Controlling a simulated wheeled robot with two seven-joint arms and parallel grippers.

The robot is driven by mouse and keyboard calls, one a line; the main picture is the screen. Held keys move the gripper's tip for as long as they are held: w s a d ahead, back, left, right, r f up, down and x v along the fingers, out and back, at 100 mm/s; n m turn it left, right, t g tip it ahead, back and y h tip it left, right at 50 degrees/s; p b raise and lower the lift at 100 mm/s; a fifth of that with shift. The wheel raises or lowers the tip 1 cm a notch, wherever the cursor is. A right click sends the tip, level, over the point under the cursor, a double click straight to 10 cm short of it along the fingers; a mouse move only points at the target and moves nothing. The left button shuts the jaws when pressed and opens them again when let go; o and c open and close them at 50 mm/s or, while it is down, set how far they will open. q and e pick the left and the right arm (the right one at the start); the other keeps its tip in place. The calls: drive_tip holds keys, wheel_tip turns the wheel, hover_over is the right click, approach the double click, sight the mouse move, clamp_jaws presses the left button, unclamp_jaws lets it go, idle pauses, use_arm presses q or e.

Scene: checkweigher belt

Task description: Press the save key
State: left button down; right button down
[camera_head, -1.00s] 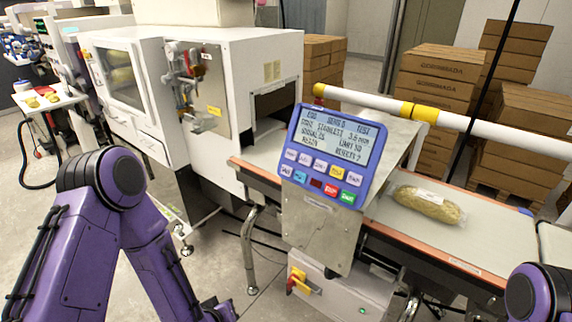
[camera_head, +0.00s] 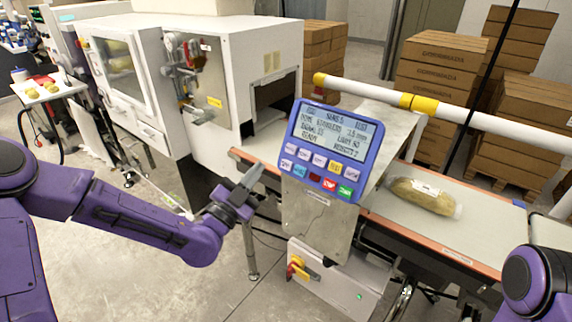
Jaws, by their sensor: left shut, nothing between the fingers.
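The blue control panel (camera_head: 331,150) stands tilted on a metal stand beside the belt. Its screen (camera_head: 335,132) shows lines of text. Below it are two rows of keys; the lower row has a pale key (camera_head: 285,165) at the left end, a cyan key (camera_head: 299,171), a dark red key (camera_head: 314,177), a red key (camera_head: 329,184) and a green key (camera_head: 345,191). The labels are too small to tell surely which is save. My left gripper (camera_head: 252,176) is shut and empty, just left of the panel, apart from the keys. My right gripper is out of view.
A bagged product (camera_head: 423,195) lies on the belt (camera_head: 470,222) right of the panel. A white and yellow rail (camera_head: 430,106) runs behind the panel. A white machine (camera_head: 235,60) stands behind my left gripper. Stacked cartons (camera_head: 440,65) stand at the back.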

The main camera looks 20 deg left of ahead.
sight(287, 165)
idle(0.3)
use_arm(q)
drive_tip(key=w+d+f+b, duration=0.2)
drive_tip(key=w+f+b, duration=0.2)
drive_tip(key=w, duration=0.3)
drive_tip(key=shift+w+d, duration=0.2)
drive_tip(key=shift+d, duration=0.15)
drive_tip(key=shift+f, duration=0.1)
idle(1.7)
drive_tip(key=shift+w+d+f+b, duration=0.2)
drive_tip(key=shift+w+b, duration=0.15)
drive_tip(key=shift+b, duration=0.3)
